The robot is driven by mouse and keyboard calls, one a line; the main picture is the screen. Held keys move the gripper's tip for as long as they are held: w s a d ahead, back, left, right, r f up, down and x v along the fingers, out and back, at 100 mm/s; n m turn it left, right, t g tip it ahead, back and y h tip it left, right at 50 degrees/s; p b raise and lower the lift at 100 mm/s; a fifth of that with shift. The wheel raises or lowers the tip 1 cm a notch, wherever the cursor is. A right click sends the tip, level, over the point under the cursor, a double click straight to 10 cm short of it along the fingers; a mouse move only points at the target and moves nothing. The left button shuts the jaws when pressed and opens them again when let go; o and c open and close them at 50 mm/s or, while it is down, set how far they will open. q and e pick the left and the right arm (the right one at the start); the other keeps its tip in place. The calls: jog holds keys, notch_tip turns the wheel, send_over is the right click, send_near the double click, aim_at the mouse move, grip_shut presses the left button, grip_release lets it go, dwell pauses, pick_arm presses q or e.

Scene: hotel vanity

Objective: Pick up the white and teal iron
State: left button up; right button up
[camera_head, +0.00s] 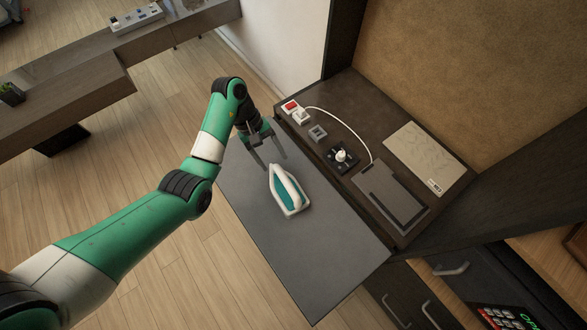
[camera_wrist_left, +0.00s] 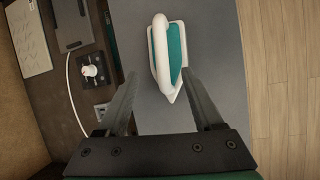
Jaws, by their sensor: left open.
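The white and teal iron (camera_head: 287,191) lies on a grey board (camera_head: 340,250) in the head view, near the board's middle. My left gripper (camera_head: 270,163) is open and empty, just behind and to the upper left of the iron. In the left wrist view the iron (camera_wrist_left: 168,55) shows ahead of the fingertips, its white handle facing the camera. The left gripper (camera_wrist_left: 160,85) has its fingers spread to either side, with the iron's near tip between them. I cannot tell whether they touch it. My right gripper is not in view.
A dark shelf beside the board holds a red and white plug block (camera_head: 292,108) with a white cable, a black square item with a white knob (camera_head: 343,155), a dark flat tray (camera_head: 390,198) and a beige panel (camera_head: 418,157). The board's front portion is clear.

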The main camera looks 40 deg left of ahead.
aim_at(285, 179)
pick_arm(q)
jog(key=b+x, duration=0.3)
jog(key=b, duration=0.1)
jog(key=b+x, duration=0.2)
jog(key=shift+a+f, duration=0.25)
jog(key=shift+f, duration=0.3)
jog(key=shift+d, duration=0.1)
jog(key=b+x, duration=0.1)
jog(key=x, duration=0.4)
jog(key=shift+b, duration=0.35)
grip_shut()
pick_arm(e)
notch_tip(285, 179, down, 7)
pick_arm(q)
jog(key=shift+r, duration=0.1)
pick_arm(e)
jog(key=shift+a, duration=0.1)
